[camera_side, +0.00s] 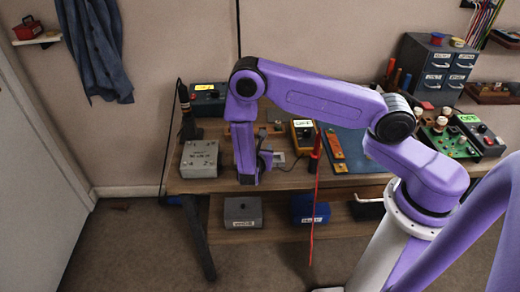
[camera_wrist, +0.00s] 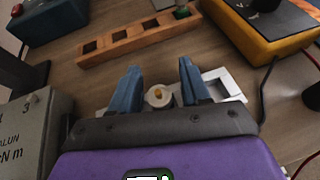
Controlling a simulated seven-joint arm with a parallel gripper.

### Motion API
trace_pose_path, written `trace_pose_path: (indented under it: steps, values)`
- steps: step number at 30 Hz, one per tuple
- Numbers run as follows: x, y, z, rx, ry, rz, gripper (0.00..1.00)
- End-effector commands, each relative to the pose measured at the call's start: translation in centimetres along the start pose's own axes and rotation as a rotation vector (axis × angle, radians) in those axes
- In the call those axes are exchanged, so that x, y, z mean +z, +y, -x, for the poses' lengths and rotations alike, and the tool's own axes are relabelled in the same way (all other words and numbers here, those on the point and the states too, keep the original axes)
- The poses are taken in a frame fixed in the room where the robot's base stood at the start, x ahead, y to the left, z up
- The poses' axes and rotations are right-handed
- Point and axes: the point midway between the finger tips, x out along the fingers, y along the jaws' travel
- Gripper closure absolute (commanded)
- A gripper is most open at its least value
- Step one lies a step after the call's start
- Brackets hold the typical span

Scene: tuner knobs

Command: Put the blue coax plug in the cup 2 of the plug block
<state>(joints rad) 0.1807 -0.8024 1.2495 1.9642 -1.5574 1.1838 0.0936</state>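In the wrist view, my gripper (camera_wrist: 158,82) is open, with its two blue-grey fingers apart. Between them is a round white piece with a brass-coloured centre (camera_wrist: 158,96), with gaps on both sides. I cannot tell whether it is part of a plug. The wooden plug block (camera_wrist: 122,44) lies beyond the fingertips, with a row of square cups. Several cups look empty, and a green plug (camera_wrist: 182,11) stands in the right-hand one. I cannot make out a blue coax plug for certain. In the side view, my gripper (camera_side: 264,164) points down low over the bench, its fingers partly hidden.
A white frame with a square opening (camera_wrist: 236,91) lies right of the fingers. A yellow meter (camera_wrist: 262,38) stands at the upper right, with red and black leads near it. A grey box (camera_wrist: 32,130) is close on the left. A dark blue box (camera_wrist: 45,20) is at the upper left.

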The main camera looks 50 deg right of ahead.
Motion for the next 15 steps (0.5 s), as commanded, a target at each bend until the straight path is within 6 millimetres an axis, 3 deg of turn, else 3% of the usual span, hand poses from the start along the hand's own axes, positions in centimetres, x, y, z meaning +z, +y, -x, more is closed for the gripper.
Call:
trace_pose_path:
  steps: [7, 15]
  values:
    - [0.3, 0.1, 1.2, 0.004, 0.0, 0.001, 0.53]
    - [0.2, 0.1, 6.5, 0.006, 0.0, 0.001, 0.53]
